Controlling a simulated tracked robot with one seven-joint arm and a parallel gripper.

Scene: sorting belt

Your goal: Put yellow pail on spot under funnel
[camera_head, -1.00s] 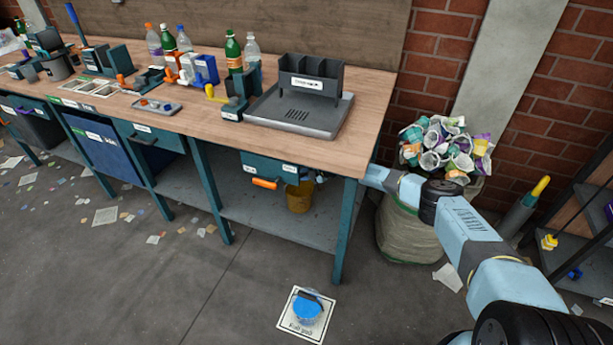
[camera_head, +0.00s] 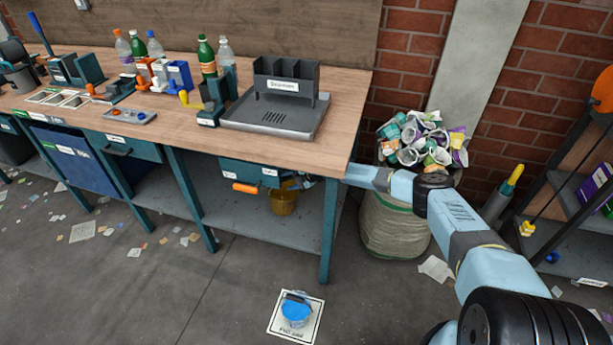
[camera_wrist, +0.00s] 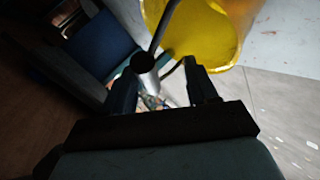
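The yellow pail (camera_head: 283,203) is on the lower shelf under the workbench, partly shaded. In the head view the bench hides most of my gripper. I cannot make out a funnel or the spot under it.
The workbench top (camera_head: 200,150) and its legs stand close to my arm. A sack of cups (camera_head: 395,220) stands right of the bench.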

